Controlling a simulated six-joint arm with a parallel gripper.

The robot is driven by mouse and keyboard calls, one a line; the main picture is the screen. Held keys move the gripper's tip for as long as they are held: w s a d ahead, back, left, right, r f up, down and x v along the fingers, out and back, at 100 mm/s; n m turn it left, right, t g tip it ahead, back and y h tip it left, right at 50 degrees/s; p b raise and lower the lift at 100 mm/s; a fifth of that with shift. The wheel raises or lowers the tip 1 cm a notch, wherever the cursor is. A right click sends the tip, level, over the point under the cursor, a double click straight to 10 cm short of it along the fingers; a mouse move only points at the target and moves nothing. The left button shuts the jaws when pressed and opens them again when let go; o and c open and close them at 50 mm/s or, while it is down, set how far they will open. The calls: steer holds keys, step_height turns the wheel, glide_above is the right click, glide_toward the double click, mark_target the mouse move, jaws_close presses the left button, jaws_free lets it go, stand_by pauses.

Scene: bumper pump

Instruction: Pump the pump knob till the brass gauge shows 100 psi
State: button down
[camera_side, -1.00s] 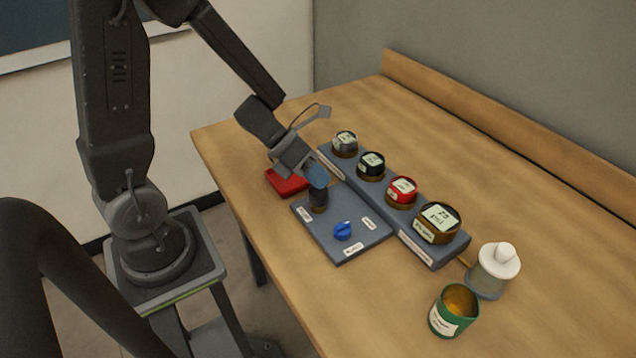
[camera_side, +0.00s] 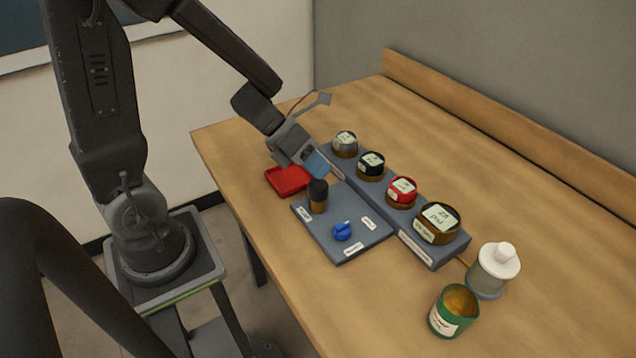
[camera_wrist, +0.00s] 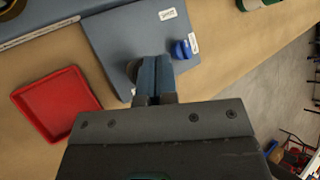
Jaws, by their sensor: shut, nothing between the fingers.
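The pump knob (camera_side: 318,196) has a black top and a brass-coloured lower part; it stands upright on the blue-grey plate (camera_side: 352,251). My gripper (camera_side: 318,163) is shut and empty, its blue fingertips just above and behind the knob in the side view. In the wrist view the shut fingers (camera_wrist: 155,76) hide part of the dark knob (camera_wrist: 131,70). The brass gauge (camera_side: 439,222) is at the right end of the gauge row; its display seems to show a number in the twenties with psi, too small to read surely.
A blue knob (camera_side: 342,231) is on the same plate. Other gauges, grey (camera_side: 345,144), black (camera_side: 371,165) and red (camera_side: 402,191), stand on the strip behind. A red tray (camera_side: 289,181) lies left. A white-topped jar (camera_side: 494,269) and green can (camera_side: 454,311) stand right.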

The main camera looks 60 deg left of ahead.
steer(key=shift+r, duration=2.55)
steer(key=shift+w+r, duration=0.1)
steer(key=shift+w, duration=0.05)
steer(key=w+r+n+t+y, duration=0.3)
steer(key=r+n+t, duration=0.2)
steer(key=n, duration=0.2)
step_height(320, 180, up, 4)
steer(key=n+g+y, duration=0.2)
steer(key=n+y, duration=0.5)
steer(key=n, duration=1.6)
glide_above(317, 182)
steer(key=s+a, duration=0.3)
steer(key=s, duration=0.2)
steer(key=s+d+f+n+g+h, duration=0.1)
steer(key=s+d+n+g+h, duration=0.2)
steer(key=s+d+n, duration=0.2)
steer(key=shift+s+d+n, duration=0.25)
steer(key=shift+s+n, duration=0.55)
steer(key=shift+s, duration=0.1)
